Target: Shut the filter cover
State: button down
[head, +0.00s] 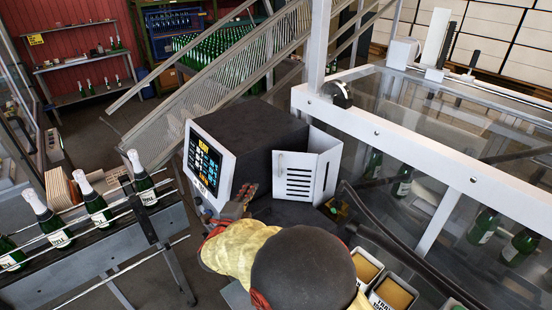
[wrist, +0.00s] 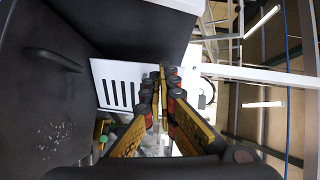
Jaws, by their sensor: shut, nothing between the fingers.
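The filter cover (head: 299,164) is a white panel with dark horizontal slots at the right end of the black machine housing (head: 250,130). It appears to stand out at an angle from the housing, with a second white face on its right. In the wrist view the slotted cover (wrist: 112,75) lies just left of and beyond my fingertips. My gripper (wrist: 158,85) is shut and empty near the cover's right edge; I cannot tell whether it touches. In the head view my gripper (head: 249,192) is small, left of the cover, partly hidden by my arm.
A lit touchscreen (head: 208,163) faces left on the housing. Bottles (head: 97,205) stand along a rail at the left. A white frame beam (head: 420,150) and glass guard lie to the right. Yellow-filled trays (head: 394,294) sit at the lower right. A dark handle (wrist: 50,58) shows in the wrist view.

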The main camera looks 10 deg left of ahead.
jog(key=s+d+m+t+h+p, duration=0.1)
jog(key=s+d+m+h, duration=0.1)
jog(key=s+d, duration=0.25)
jog(key=w+d+p, duration=0.1)
jog(key=w+p, duration=0.3)
jog(key=w, duration=1.1)
jog(key=shift+d+f+m, duration=0.3)
jog(key=shift+d+f, duration=0.05)
jog(key=shift+d, duration=0.05)
jog(key=shift+w, duration=0.1)
